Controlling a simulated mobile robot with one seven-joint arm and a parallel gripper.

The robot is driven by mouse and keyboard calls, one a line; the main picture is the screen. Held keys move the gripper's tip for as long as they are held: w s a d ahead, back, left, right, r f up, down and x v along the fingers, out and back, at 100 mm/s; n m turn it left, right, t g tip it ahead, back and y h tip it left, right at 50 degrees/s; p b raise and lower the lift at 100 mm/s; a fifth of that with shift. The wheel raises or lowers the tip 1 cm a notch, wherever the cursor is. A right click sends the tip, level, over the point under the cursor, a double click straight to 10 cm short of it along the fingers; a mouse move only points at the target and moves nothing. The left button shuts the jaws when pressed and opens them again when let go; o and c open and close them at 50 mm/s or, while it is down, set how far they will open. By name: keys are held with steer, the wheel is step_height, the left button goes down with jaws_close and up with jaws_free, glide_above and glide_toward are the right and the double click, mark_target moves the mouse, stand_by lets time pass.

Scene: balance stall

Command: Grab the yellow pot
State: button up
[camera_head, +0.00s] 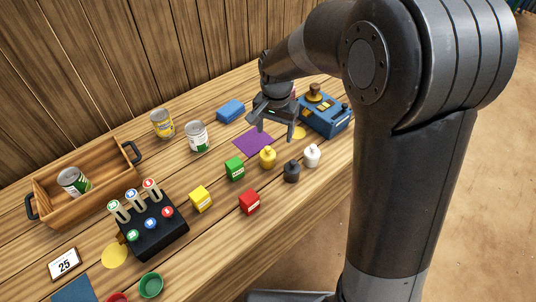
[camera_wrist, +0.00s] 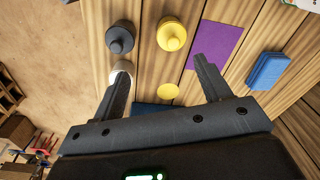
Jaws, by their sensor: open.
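The yellow pot (camera_head: 267,157) is a small rounded pot with a knob on top. My gripper (camera_head: 275,133) is open and empty above the table, a little behind the yellow pot in the head view. In the wrist view the yellow pot (camera_wrist: 171,34) stands ahead of the open fingers of my gripper (camera_wrist: 163,72), apart from both of them.
The dark grey pot (camera_head: 291,171) and the white pot (camera_head: 312,155) stand to the right. A purple mat (camera_head: 252,139) lies behind. A blue machine (camera_head: 325,116) stands at the back right.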

mark_target(268, 156)
steer(key=shift+m+g, duration=0.3)
steer(key=a+f, duration=0.1)
steer(key=w+a+f, duration=0.1)
steer(key=f, duration=0.1)
steer(key=shift+a+f, duration=0.1)
steer(key=shift+f, duration=0.1)
steer(key=f, duration=1)
steer(key=shift+w+f, duration=0.25)
steer(key=shift+f, duration=0.1)
steer(key=shift+c, duration=0.3)
steer(key=c, duration=1.2)
steer(key=shift+r, duration=0.1)
